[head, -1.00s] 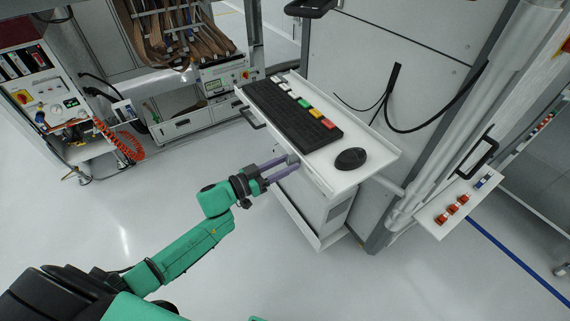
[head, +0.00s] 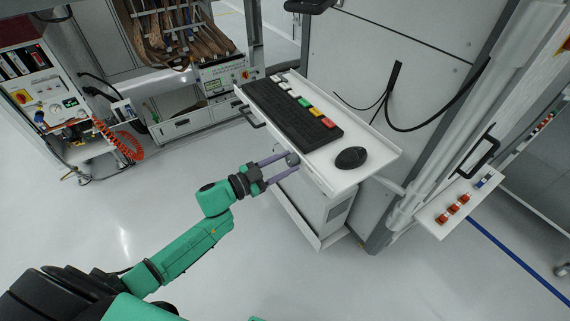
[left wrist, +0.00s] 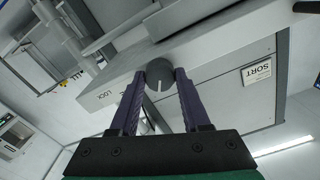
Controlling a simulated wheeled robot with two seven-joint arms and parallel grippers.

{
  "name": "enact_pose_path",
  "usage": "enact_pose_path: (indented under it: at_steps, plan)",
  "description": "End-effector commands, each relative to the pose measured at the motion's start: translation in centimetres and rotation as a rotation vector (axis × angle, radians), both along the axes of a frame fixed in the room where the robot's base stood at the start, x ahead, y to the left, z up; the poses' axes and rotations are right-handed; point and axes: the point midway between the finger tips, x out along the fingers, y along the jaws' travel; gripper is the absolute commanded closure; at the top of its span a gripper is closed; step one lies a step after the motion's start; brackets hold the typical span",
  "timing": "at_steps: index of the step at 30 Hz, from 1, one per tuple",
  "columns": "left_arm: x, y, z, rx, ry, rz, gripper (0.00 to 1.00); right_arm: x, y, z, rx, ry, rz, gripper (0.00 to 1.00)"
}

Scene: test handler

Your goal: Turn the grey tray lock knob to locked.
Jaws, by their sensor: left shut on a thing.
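The grey tray lock knob (left wrist: 159,72) sits on the front edge of the white keyboard tray (left wrist: 215,50). It is round with a white pointer line, which points down in the left wrist view. The word LOCK is printed on the tray edge to the left of the knob there. My left gripper (left wrist: 160,82) has its two purple fingers on either side of the knob, shut on it. In the head view, my left gripper (head: 291,164) reaches the knob (head: 292,158) from the front left. My right gripper is out of view.
A black keyboard (head: 290,115) with coloured keys and a black mouse (head: 351,158) lie on the tray. A black handle (head: 252,117) sticks out farther left along its front. A small panel with red switches (head: 453,208) is at right. The floor in front is clear.

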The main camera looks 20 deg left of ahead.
Motion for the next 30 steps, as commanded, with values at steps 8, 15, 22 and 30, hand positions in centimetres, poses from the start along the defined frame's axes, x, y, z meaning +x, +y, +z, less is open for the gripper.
enact_pose_path:
  at_steps: [8,15,22,30]
  plan:
    - [0.0,0.0,-0.3,0.201,-0.165,0.001,1.0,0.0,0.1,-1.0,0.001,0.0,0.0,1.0]
    - [0.0,0.0,-0.4,0.376,-0.31,0.001,1.0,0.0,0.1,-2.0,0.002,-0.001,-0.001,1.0]
    - [0.0,0.0,-0.4,0.541,-0.447,0.0,1.0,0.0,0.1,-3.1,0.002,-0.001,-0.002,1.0]
    - [0.0,0.0,-0.3,0.697,-0.577,0.0,1.0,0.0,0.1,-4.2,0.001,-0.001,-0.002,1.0]
